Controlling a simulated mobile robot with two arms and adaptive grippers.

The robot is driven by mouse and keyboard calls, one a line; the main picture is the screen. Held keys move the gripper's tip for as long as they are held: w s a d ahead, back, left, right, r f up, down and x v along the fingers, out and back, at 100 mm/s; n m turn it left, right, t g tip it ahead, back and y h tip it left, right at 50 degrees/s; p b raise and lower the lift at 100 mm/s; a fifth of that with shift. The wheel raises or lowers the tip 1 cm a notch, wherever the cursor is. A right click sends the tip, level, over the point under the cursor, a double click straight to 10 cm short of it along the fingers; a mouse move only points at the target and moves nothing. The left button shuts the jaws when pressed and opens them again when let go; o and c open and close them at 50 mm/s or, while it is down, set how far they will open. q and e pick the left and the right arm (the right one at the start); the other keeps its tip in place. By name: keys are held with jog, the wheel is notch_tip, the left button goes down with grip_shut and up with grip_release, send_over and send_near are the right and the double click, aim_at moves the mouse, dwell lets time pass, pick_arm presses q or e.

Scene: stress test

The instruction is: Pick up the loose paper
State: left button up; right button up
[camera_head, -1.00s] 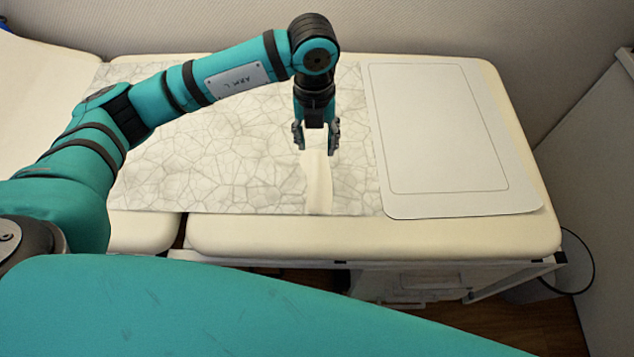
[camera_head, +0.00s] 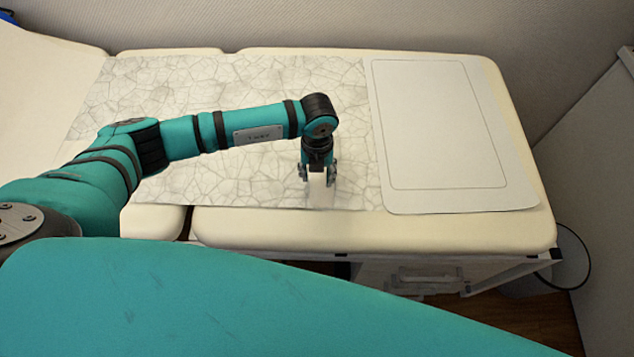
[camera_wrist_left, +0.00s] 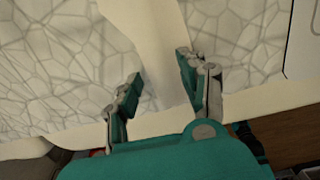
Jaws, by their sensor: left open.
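The loose paper is a plain cream strip (camera_head: 320,197) lying on the crackle-patterned sheet near the front edge of the couch. In the left wrist view the strip (camera_wrist_left: 155,35) runs from the top edge down between the fingers. My left gripper (camera_head: 318,176) is open, pointing down over the strip, with one finger on each side of it. It also shows open in the left wrist view (camera_wrist_left: 160,68). I cannot tell whether the fingertips touch the sheet. The gripper and arm hide the strip's far part in the head view. My right gripper is not in view.
The patterned sheet (camera_head: 235,85) covers much of the cream padded couch (camera_head: 370,228). A white mat with a thin outlined rectangle (camera_head: 437,125) lies to the right of the gripper. A wall stands behind and a pale panel at the right.

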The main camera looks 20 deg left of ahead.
pick_arm(q)
jog(key=shift+f, duration=1.1)
grip_shut()
jog(key=shift+r, duration=0.1)
